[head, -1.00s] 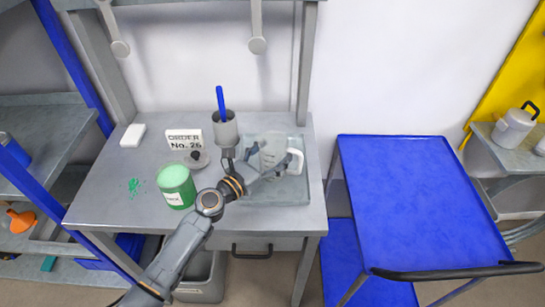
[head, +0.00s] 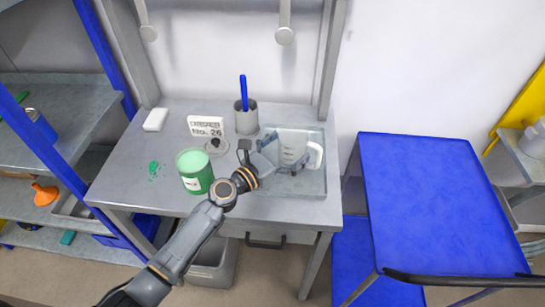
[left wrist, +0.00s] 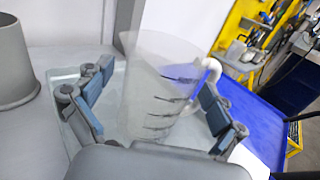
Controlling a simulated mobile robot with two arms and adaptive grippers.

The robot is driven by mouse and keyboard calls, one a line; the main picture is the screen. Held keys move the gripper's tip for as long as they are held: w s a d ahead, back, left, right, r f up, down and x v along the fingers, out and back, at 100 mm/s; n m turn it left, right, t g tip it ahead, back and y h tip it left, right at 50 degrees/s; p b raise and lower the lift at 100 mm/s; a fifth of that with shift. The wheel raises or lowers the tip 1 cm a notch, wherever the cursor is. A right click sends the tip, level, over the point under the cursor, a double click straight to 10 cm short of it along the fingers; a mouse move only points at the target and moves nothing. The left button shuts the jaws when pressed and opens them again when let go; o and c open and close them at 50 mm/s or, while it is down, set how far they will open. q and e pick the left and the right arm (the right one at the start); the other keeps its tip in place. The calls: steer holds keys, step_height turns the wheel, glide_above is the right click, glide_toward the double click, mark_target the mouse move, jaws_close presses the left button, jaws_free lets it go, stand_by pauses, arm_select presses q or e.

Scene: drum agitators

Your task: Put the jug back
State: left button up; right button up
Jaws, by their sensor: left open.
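The clear measuring jug (head: 291,146) with dark marks and a white handle stands upright in a shallow see-through tray (head: 312,187) at the right of the workbench. My left gripper (head: 282,158) reaches over the tray from the front left, at the jug. In the left wrist view the jug (left wrist: 158,88) stands between the two open fingers with their blue pads. Its handle (left wrist: 212,68) is at the right, behind the right finger. I cannot tell whether either pad touches it. My right gripper is not in view.
A grey cup (head: 246,122) with a blue stick, an order sign (head: 206,126) and a green-filled jar (head: 195,172) stand left of the tray. Green crumbs (head: 154,170) lie on the bench. A blue cart (head: 420,190) with a clear top stands at the right.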

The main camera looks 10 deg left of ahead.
arm_select(q)
steer(key=b+v, duration=0.1)
steer(key=v, duration=0.9)
steer(key=shift+a+f, duration=0.1)
steer(key=shift+s+a, duration=0.3)
steer(key=shift+s, duration=0.05)
